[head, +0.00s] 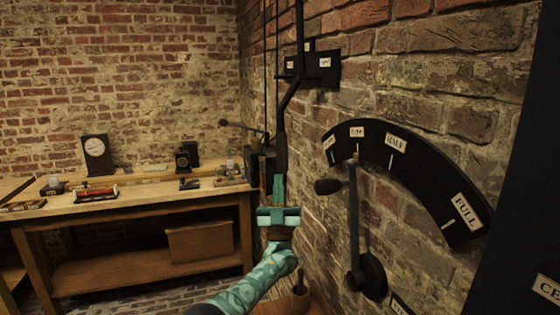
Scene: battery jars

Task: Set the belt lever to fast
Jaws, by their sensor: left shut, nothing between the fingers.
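A long black lever (291,95) hangs down in front of the brick wall, with a bend in its middle and a thick dark lower end. Behind it, a black plate (328,75) carries several small white labels, too small to read. I take this to be the belt lever; its label setting cannot be made out. My teal left gripper (279,186) points up, shut and empty, at the lever's lower end. It overlaps that end in the picture; I cannot tell whether they touch. My right gripper is not in view.
A wooden workbench (150,203) at left bears a clock (97,157) and small apparatus. A dark panel (525,200) fills the right edge.

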